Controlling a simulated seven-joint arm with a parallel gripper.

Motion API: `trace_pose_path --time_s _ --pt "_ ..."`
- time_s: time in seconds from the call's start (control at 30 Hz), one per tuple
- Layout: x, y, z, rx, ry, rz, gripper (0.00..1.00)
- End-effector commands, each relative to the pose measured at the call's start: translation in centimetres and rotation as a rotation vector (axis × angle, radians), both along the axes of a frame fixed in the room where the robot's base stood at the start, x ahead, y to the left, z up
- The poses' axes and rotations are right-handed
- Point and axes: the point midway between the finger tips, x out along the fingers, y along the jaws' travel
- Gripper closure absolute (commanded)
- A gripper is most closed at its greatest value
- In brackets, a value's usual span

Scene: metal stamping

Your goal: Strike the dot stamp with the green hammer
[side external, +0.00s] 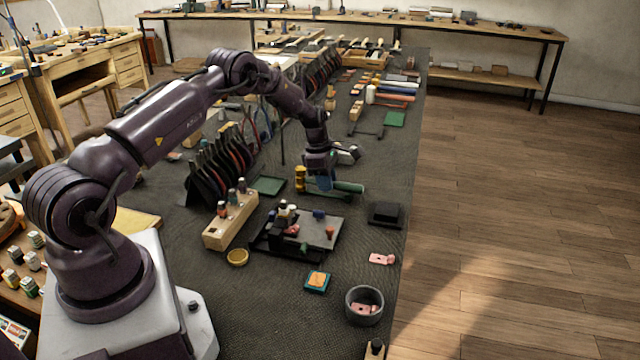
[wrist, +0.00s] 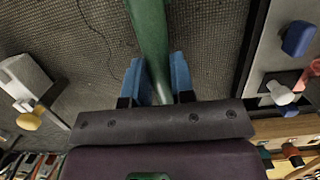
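The green hammer (side external: 348,187) has a green handle and a yellow head (side external: 300,178) to the left of my gripper in the side view. My gripper (side external: 322,182) points down over it. In the wrist view, the green handle (wrist: 149,25) runs between the blue fingers of my gripper (wrist: 160,82), which close on its narrower shaft. I cannot tell whether the hammer is clear of the mat. A dark plate (side external: 312,242) nearer the camera holds several small pieces, including a blue-topped one (side external: 319,214), also seen in the wrist view (wrist: 298,38). I cannot tell which piece is the dot stamp.
A wooden block (side external: 217,235) with several stamps stands left of the plate. A rack of tools (side external: 207,180) stands behind it. A black block (side external: 385,214), pink piece (side external: 381,259), grey bowl (side external: 364,317) and teal-edged pad (side external: 317,281) lie right and front. Some mat between them is clear.

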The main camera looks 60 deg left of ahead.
Motion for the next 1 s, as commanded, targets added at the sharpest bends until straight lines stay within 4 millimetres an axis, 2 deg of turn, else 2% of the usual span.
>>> trace_pose_path --time_s 0.2,0.23,0.3,0.53,1.0 --pt "0.0 0.0 0.0 0.001 -0.001 0.000 0.90" --pt "0.0 0.0 0.0 0.001 -0.001 0.000 0.84" --pt "0.0 0.0 0.0 0.001 -0.001 0.000 1.00" --pt "0.1 0.1 0.3 0.002 -0.002 0.001 1.00" --pt "0.1 0.0 4.3 0.003 -0.003 0.000 1.00"
